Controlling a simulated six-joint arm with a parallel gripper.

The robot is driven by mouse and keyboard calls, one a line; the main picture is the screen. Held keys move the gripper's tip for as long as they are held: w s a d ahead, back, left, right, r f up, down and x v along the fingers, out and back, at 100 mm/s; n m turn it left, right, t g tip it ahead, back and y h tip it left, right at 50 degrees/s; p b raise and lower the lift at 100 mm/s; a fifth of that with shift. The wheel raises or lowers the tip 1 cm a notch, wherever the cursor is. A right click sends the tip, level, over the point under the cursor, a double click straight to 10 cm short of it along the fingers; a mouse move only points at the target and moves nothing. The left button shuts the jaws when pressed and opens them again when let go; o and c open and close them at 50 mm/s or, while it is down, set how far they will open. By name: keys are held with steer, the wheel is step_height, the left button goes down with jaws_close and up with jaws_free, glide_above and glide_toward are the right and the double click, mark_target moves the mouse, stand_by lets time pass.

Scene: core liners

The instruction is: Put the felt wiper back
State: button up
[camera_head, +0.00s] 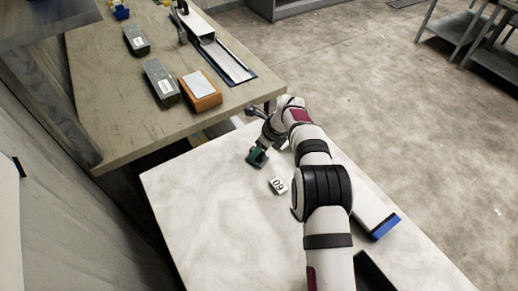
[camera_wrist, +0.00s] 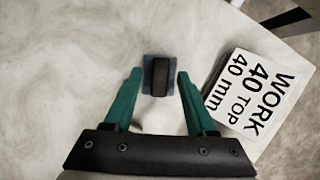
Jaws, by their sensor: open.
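The felt wiper, a dark handle on a blue-grey pad (camera_wrist: 160,75), lies on the white tabletop (camera_head: 195,205). In the wrist view it is between and slightly beyond the green fingertips of my gripper (camera_wrist: 155,78), apart from both. My gripper is open and empty; its fingers point down at the tabletop in the head view (camera_head: 257,158). There, the gripper hides the wiper or makes it hard to pick out.
A white block marked "WORK TOP 40 mm" (camera_wrist: 258,95) sits close to the right finger. A white piece with a blue end (camera_head: 384,227) lies right of my arm. The wooden bench (camera_head: 110,125) holds grey labelled boxes (camera_head: 161,82), an orange-brown box (camera_head: 201,90) and a long trough (camera_head: 229,64).

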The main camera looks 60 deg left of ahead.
steer(key=v, duration=1.2)
steer(key=w+d+r+n+t, duration=0.1)
steer(key=w+d+r, duration=0.25)
steer(key=d, duration=0.65)
steer(key=w+d+r+n, duration=0.1)
steer(key=w+d+r, duration=0.3)
steer(key=d, duration=0.6)
steer(key=s+d+r+n+h, duration=0.15)
steer(key=s+d, duration=0.35)
steer(key=d, duration=0.5)
steer(key=s+d+r+n, duration=0.2)
steer(key=s+d, duration=0.2)
steer(key=d, duration=0.6)
steer(key=s+d+f+n, duration=0.2)
steer(key=s+d, duration=0.5)
steer(key=s, duration=0.5)
steer(key=shift+d+f+h, duration=0.35)
steer(key=shift+f, duration=0.45)
steer(key=shift+n, duration=0.25)
